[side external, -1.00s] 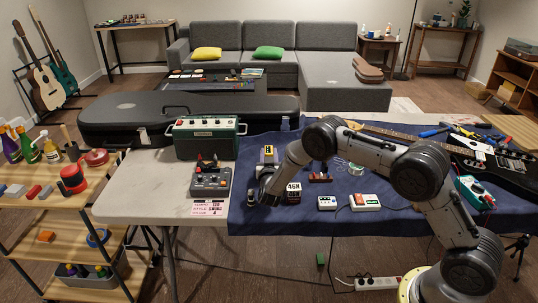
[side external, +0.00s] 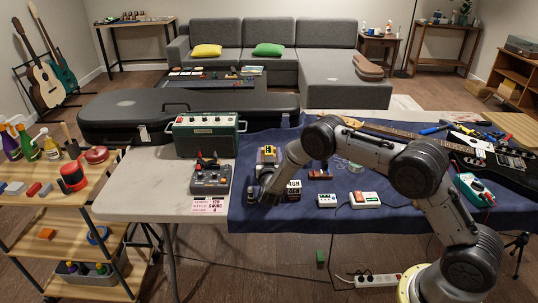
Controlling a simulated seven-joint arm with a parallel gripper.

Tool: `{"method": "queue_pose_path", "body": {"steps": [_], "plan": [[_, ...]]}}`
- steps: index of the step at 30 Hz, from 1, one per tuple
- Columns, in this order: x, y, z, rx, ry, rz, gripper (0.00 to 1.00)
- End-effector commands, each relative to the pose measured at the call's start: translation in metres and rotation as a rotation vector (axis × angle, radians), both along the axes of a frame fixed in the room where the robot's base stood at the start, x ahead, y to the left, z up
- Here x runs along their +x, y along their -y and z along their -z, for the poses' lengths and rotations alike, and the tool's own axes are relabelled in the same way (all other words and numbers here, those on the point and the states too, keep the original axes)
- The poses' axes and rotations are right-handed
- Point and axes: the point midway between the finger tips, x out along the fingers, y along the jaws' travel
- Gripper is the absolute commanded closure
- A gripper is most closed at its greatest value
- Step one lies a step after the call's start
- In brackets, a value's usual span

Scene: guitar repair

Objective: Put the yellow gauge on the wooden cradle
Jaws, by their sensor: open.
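A small yellow-topped block (side external: 267,151), which looks like the yellow gauge, is on the blue cloth left of my arm. A brownish part shows at its lower edge; I cannot tell whether this is the wooden cradle. A small reddish-brown stand (side external: 319,169) sits right of my forearm. My gripper (side external: 267,199) is open, low over the front left of the cloth, in front of the yellow-topped block and apart from it. Its fingertips are dark and hard to make out. A black block with white lettering (side external: 293,190) is close to its right.
A green amplifier (side external: 206,136) and a grey pedal unit (side external: 210,180) stand to the left. Two white boxes (side external: 326,201) (side external: 365,199) are to the right. A black guitar (side external: 508,170) lies at the far right. Bare table (side external: 150,185) is clear at the left front.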

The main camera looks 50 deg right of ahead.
Motion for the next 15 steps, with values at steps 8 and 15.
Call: {"method": "queue_pose_path", "body": {"steps": [8,15], "plan": [[-0.027,-0.029,-0.01,0.001,-0.002,-0.004,0.33],[-0.062,-0.064,-0.012,-0.001,-0.002,-0.004,0.33]]}}
